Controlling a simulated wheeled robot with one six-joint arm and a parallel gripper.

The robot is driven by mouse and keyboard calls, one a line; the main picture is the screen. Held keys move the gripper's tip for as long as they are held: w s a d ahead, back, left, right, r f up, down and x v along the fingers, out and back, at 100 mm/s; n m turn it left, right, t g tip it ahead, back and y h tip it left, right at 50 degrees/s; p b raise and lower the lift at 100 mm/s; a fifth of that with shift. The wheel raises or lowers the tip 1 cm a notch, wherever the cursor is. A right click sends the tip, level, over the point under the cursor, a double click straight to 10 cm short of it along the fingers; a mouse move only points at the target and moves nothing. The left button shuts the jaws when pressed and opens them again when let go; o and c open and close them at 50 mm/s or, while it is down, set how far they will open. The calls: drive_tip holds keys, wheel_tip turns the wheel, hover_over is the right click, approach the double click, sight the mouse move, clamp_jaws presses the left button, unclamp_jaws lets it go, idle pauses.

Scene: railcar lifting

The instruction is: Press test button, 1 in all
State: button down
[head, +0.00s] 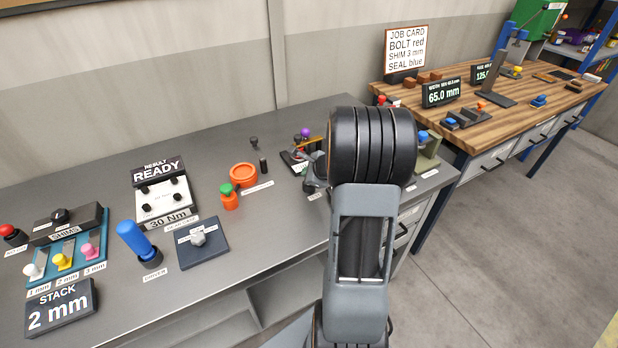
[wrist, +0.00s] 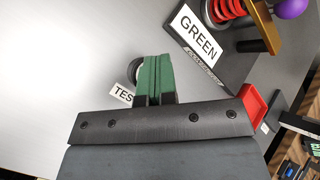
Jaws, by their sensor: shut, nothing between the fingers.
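In the wrist view my gripper (wrist: 154,66) has its two green-padded fingers closed together with nothing between them. A small round part with a dark rim (wrist: 135,68) shows just left of the fingertips and is partly hidden by them. A white label (wrist: 122,95) beside it reads "TES", its end hidden by my gripper. Whether the fingers touch the round part I cannot tell. A black-framed display reading "GREEN" (wrist: 200,40) stands just to the upper right. In the head view my arm covers much of this spot.
A red coil (wrist: 224,8) and purple ball (wrist: 291,7) stand beyond the display. A red part (wrist: 257,105) is close to the gripper's right side. On the grey bench are an orange ring (head: 243,176), a blue-handled driver (head: 137,240) and a READY panel (head: 160,170). Bench left of the label is clear.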

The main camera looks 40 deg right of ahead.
drive_tip(key=shift+r+p, duration=0.75)
drive_tip(key=shift+r, duration=0.25)
drive_tip(key=shift+r, duration=0.1)
wheel_tip(320, 180, up, 5)
drive_tip(key=p, duration=0.4)
idle(0.7)
